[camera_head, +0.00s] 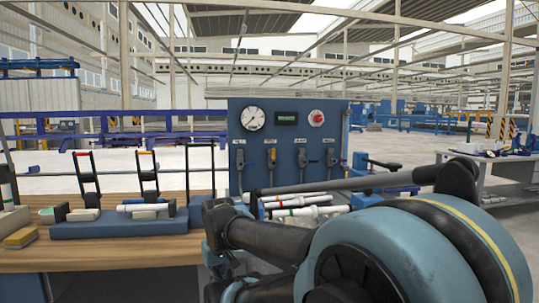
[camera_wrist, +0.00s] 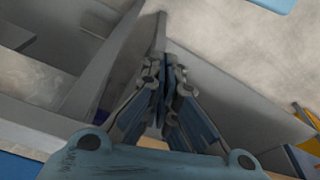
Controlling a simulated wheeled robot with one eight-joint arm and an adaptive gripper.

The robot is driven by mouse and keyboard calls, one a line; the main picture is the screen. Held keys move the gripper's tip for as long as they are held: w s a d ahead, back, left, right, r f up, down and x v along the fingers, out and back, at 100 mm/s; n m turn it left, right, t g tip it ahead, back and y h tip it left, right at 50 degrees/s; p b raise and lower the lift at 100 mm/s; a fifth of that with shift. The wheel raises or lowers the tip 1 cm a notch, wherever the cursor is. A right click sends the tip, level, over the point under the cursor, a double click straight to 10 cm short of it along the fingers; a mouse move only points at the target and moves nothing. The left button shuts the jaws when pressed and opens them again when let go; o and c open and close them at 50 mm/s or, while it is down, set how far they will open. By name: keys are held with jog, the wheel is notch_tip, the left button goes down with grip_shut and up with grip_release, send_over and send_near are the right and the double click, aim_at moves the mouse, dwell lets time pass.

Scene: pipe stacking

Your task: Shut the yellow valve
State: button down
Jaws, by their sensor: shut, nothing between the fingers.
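A blue panel (camera_head: 285,115) stands behind the workbench with a row of several grey valves on its front. The second valve from the left (camera_head: 271,158) shows a small yellow-orange mark and looks like the yellow valve; its exact handle position is too small to tell. In the wrist view my gripper (camera_wrist: 163,65) is shut and empty, pointing past grey surfaces, and no valve shows there. In the head view my arm crosses the lower right, and I cannot make out the fingertips.
A round gauge (camera_head: 252,118), a small display and a red button (camera_head: 317,118) sit above the valves. White pipes (camera_head: 297,203) lie in front of the panel. A wooden bench (camera_head: 110,255) at left carries a blue base (camera_head: 120,226) with upright clamps and a yellow sponge (camera_head: 21,237).

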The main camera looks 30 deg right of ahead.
jog(key=shift+w+d, duration=0.1)
jog(key=shift+d, duration=0.2)
